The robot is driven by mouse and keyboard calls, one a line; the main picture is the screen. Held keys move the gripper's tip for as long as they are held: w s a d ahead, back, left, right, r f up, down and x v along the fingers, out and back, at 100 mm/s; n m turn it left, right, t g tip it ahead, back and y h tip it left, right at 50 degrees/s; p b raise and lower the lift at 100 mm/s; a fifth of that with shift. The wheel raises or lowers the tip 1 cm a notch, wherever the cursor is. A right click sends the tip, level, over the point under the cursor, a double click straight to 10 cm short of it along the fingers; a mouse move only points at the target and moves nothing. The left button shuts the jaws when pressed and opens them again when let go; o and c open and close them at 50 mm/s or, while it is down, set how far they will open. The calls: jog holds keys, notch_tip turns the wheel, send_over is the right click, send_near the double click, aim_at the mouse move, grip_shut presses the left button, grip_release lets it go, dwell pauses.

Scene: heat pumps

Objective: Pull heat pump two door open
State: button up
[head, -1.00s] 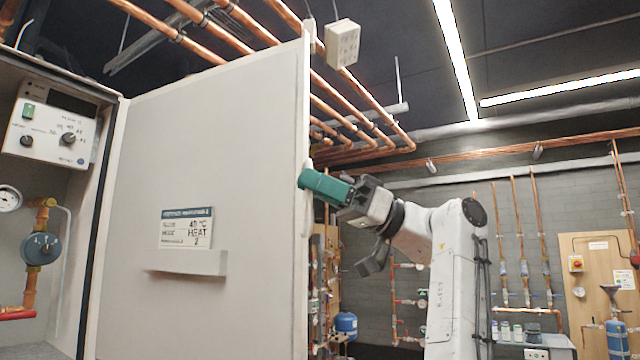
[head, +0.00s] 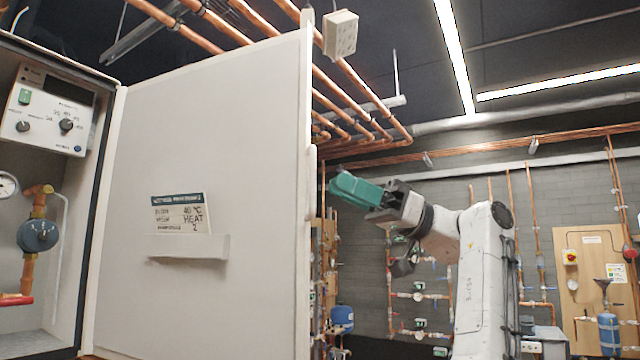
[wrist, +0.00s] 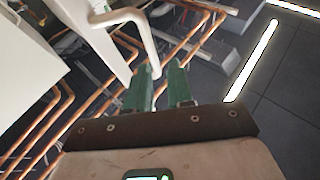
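The heat pump two door (head: 200,120) stands wide open, swung out from the cabinet, with its inner face towards the head view. A card reading "HEAT 2" (head: 181,213) sits in a holder on it. My gripper (head: 345,188), with green fingers, is just right of the door's free edge, apart from it in the head view. In the wrist view, the green fingers (wrist: 160,88) are spaced apart with nothing seen held between them. A white curved handle (wrist: 130,22) on the white door passes just beyond the fingertips.
The open cabinet at left holds a control panel (head: 47,110), a gauge and a blue pump (head: 38,234). Copper pipes (head: 350,90) and a hanging white box (head: 340,33) are overhead. A wooden board with a blue tank (head: 608,330) is at far right.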

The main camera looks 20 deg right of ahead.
jog(key=shift+v, duration=1.9)
jog(key=shift+s+r, duration=0.1)
